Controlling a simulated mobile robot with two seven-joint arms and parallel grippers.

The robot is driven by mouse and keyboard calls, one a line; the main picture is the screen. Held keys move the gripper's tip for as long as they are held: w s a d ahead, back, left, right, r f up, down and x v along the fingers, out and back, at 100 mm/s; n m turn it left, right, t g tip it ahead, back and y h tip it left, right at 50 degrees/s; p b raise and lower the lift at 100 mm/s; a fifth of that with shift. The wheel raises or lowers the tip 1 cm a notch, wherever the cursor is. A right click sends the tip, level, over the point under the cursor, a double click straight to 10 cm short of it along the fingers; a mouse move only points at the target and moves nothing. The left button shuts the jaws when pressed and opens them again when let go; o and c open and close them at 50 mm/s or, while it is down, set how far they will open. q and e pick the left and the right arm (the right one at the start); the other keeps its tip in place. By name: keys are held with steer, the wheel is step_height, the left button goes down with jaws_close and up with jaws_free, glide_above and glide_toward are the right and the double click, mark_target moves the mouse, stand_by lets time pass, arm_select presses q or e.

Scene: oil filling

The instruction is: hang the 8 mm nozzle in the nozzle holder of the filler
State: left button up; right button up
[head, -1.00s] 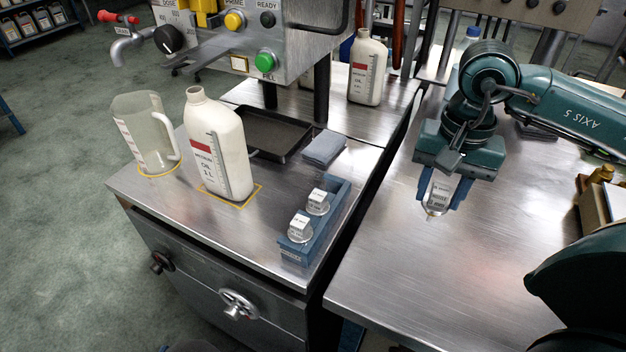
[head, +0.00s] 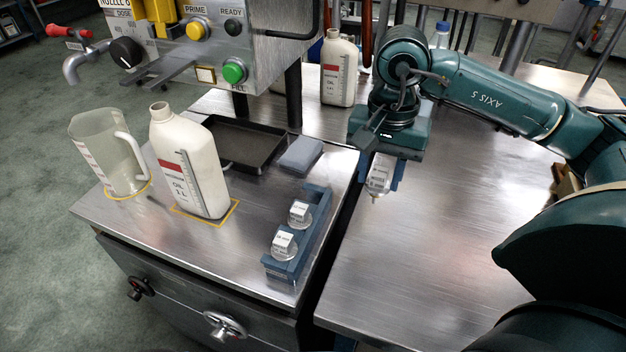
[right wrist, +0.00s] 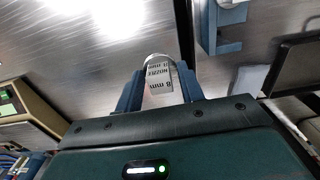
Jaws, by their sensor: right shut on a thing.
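My right gripper (head: 382,178) is shut on the 8 mm nozzle (head: 379,176), a small clear piece with a white label and a tip pointing down. It is held above the left part of the right-hand bench. In the right wrist view the nozzle (right wrist: 161,78) sits between the blue fingers, its label reading "8 mm nozzle". The filler (head: 262,42) stands at the upper left, with a dark forked bracket (head: 160,74), apparently the nozzle holder, jutting from its front. The fork looks empty. My left gripper is not in view.
A blue rack (head: 312,240) with two labelled nozzles stands at the filler table's right edge. An oil bottle (head: 188,165) and a clear jug (head: 108,155) stand below the bracket. A dark tray (head: 240,145) and grey cloth (head: 300,154) lie behind. The right bench's front is clear.

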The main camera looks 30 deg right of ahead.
steer(key=w+a+p, duration=0.2)
steer(key=w+a, duration=0.5)
steer(key=w, duration=0.1)
steer(key=f, duration=0.6)
steer(key=shift+w+a+f, duration=0.3)
steer(key=shift+a, duration=0.05)
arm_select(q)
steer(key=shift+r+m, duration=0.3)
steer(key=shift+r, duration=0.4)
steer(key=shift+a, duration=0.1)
arm_select(e)
steer(key=shift+f, duration=0.2)
steer(key=o, duration=1)
